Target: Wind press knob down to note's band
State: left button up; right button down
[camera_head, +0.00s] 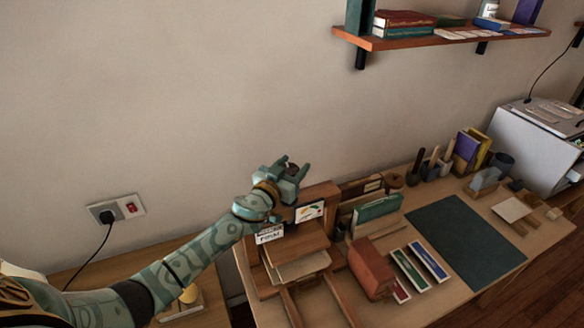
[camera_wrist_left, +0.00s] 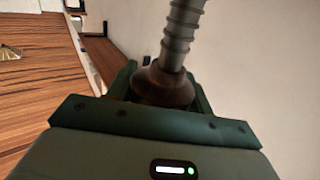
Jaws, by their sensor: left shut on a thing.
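My left gripper (camera_head: 288,170) is at the top of the wooden book press (camera_head: 318,192), against the wall side of the table. It is shut on the dark round press knob (camera_head: 292,167). In the left wrist view the knob (camera_wrist_left: 162,88) sits between the green fingers, with a grey threaded screw (camera_wrist_left: 183,30) rising in the picture from it. A white note (camera_head: 309,212) with a coloured dial-like drawing is on the press frame. Its band is too small to read exactly. A label (camera_head: 269,234) hangs beside it. My right gripper is out of view.
A dark green mat (camera_head: 464,240) covers the table's right part. A wall shelf (camera_head: 440,38) is above.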

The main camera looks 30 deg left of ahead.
pick_arm(q)
jog(key=m+h, duration=0.1)
jog(key=h, duration=0.1)
jog(key=m+g+h+b, duration=0.1)
jog(key=m+h, duration=0.1)
jog(key=m+g+h, duration=0.1)
jog(key=h, duration=0.2)
jog(key=shift+d+m+b, duration=0.25)
jog(key=shift+m+b, duration=0.05)
jog(key=shift+m, duration=0.1)
jog(key=shift+s+d+f+m+g+h+b, duration=0.1)
jog(key=shift+m+g+h+b, duration=0.45)
jog(key=shift+m+g+h, duration=0.4)
jog(key=m+g+h+b, duration=0.1)
jog(key=g+h+b, duration=0.1)
jog(key=m+g+h+b, duration=0.1)
jog(key=m+h+b, duration=0.1)
jog(key=shift+s+d+g, duration=0.2)
jog(key=shift+g, duration=0.15)
jog(key=shift+r+m+g+h+b, duration=0.2)
jog(key=shift+m+g+h+b, duration=0.25)
jog(key=shift+m+g+b, duration=0.35)
jog(key=shift+s+d+r+h, duration=0.1)
jog(key=shift+h, duration=0.2)
jog(key=shift+r, duration=0.1)
